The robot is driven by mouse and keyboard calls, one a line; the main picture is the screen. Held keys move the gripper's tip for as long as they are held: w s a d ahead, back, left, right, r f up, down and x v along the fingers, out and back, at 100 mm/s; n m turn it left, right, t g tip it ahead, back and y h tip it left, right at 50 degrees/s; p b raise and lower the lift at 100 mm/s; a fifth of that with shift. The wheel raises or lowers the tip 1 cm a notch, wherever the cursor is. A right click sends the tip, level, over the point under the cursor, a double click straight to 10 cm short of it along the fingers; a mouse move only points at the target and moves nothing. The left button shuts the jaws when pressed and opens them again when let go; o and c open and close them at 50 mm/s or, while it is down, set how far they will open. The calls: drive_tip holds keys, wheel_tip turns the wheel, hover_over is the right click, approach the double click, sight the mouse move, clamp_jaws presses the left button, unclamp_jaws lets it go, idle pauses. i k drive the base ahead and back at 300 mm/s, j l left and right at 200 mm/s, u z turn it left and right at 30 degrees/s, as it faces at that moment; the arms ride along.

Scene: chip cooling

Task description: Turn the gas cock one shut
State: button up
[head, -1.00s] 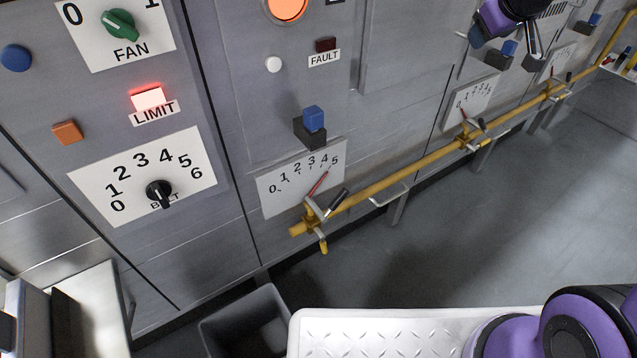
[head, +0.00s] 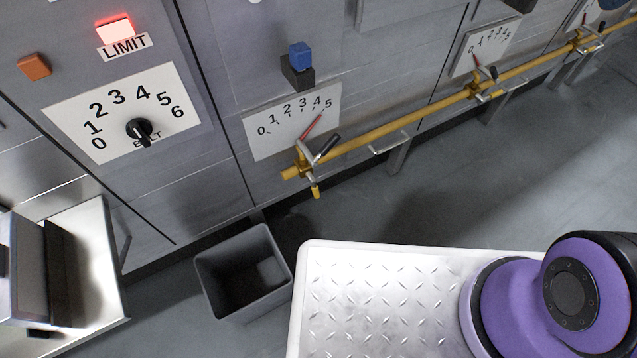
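The nearest gas cock (head: 303,165) sits at the left end of the yellow gas pipe (head: 400,122). Its black-tipped lever (head: 328,147) slants up to the right, and a yellow-ended piece (head: 316,191) hangs below. Which is the cock's own handle is hard to tell. The gauge plate (head: 270,141) above it reads 0 to 5, with a red needle (head: 312,127) slanting up between 4 and 5. My gripper is not in view; only a sliver of a dark, bluish part shows at the top right edge.
More cocks (head: 478,88) and a second gauge (head: 487,45) lie further along the pipe. A grey bin (head: 220,290) stands on the floor below. My white deck and purple arm joint fill the bottom right. The belt dial plate (head: 75,116) is at left. Floor at right is clear.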

sight(315, 188)
drive_tip(key=i+l, duration=0.15)
drive_tip(key=l, duration=0.3)
drive_tip(key=i+l, duration=0.1)
drive_tip(key=l, duration=0.35)
drive_tip(key=i+l, duration=0.15)
drive_tip(key=l, duration=0.3)
drive_tip(key=i+l, duration=0.1)
drive_tip(key=l, duration=0.35)
drive_tip(key=u, duration=0.05)
